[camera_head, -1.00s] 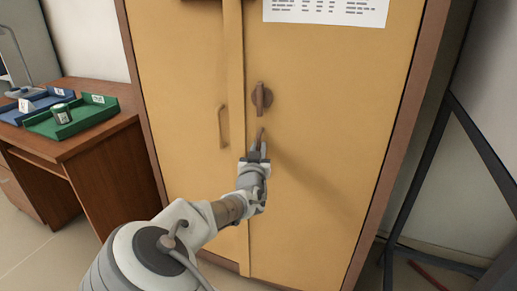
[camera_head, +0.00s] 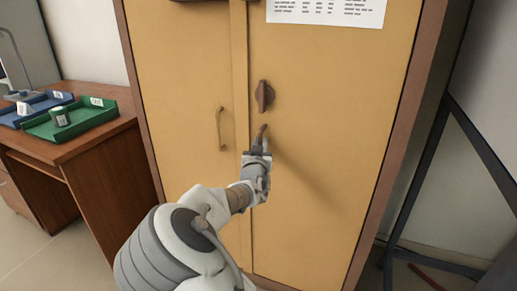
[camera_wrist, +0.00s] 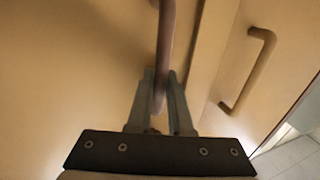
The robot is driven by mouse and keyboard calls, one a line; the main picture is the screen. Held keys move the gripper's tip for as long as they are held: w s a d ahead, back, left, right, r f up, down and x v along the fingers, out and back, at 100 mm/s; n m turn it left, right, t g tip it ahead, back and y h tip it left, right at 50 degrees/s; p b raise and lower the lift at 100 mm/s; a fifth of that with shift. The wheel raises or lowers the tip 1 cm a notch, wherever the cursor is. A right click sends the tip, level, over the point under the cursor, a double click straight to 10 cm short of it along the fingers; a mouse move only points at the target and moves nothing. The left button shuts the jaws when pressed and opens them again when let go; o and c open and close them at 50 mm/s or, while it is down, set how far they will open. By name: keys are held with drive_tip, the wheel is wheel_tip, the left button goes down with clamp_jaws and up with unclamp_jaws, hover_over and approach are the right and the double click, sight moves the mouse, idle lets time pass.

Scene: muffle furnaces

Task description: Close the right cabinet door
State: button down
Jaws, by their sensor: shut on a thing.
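The tall yellow cabinet has a right door (camera_head: 335,110) and a left door (camera_head: 185,90). The right door stands about level with the left one; a raised strip runs between them, and I cannot tell if it is fully shut. The lower end of the handle is partly hidden by the fingers.
The left door's handle (camera_head: 220,128) is close by on the left. A wooden desk (camera_head: 100,160) with a green tray (camera_head: 90,120) and a blue tray (camera_head: 40,105) stands left of the cabinet. A dark metal frame (camera_head: 428,165) stands at the right. Floor shows at the lower left.

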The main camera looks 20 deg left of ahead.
drive_tip(key=shift+w+r, duration=0.1)
drive_tip(key=c, duration=1.1)
unclamp_jaws()
drive_tip(key=shift+r, duration=0.1)
drive_tip(key=shift+d, duration=0.15)
drive_tip(key=p+v, duration=0.4)
drive_tip(key=v, duration=1.3)
drive_tip(key=shift+s+a, duration=0.25)
drive_tip(key=shift+s, duration=0.05)
